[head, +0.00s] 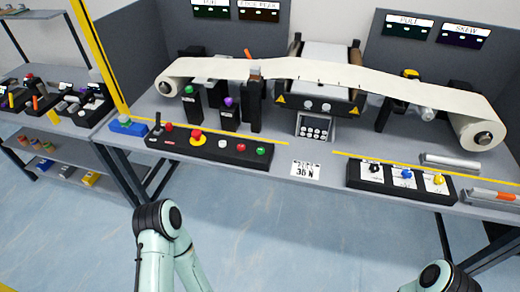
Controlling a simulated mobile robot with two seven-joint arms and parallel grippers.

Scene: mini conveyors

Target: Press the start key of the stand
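A long black control panel (212,146) lies along the front edge of the table, left of centre. No lettering is readable beside these buttons, so I cannot tell which is marked start. Parts of both my arms show low in the picture, below the table edge. Neither gripper is in view.
A paper web (390,78) runs between two rolls over a central machine (317,100). A second panel (395,182) with black, blue and yellow knobs sits at right. A white card (305,170) marked 30 N lies between the panels. A yellow post (97,55) stands at left.

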